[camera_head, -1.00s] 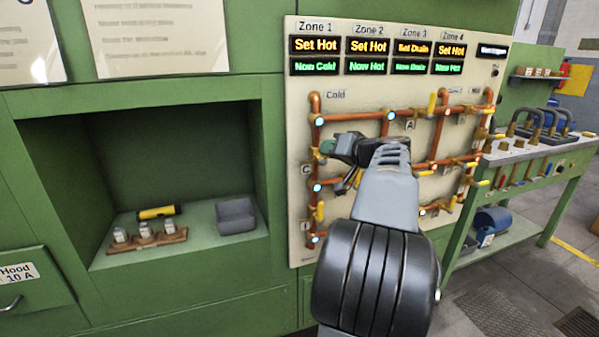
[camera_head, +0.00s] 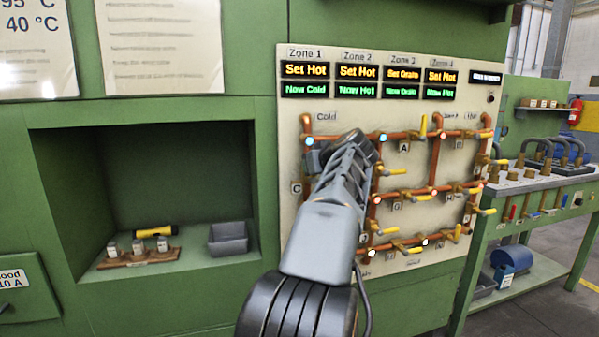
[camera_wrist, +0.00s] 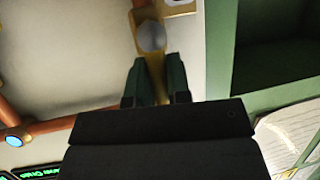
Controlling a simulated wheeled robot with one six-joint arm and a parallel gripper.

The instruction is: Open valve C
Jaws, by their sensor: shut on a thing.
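Valve C's yellow handle (camera_wrist: 157,84) shows in the wrist view between the two dark green fingers of my gripper (camera_wrist: 155,88). My gripper is shut on this handle. The valve's round grey hub (camera_wrist: 151,37) and brass body (camera_wrist: 178,9) sit just beyond the fingertips. The handle runs roughly along the line of the copper pipe there. In the head view, the label C (camera_head: 296,188) is at the left edge of the pipe panel (camera_head: 288,130). My gripper (camera_head: 315,160) is beside the left vertical pipe, and my arm mostly hides the valve.
Other copper pipes with yellow-handled valves, such as valve A (camera_head: 421,127), lie right of my arm. The Zone 1 display (camera_head: 305,80) reads Set Hot, Now Cold. A green alcove (camera_head: 150,120) is at left, and a bench (camera_head: 530,180) at right.

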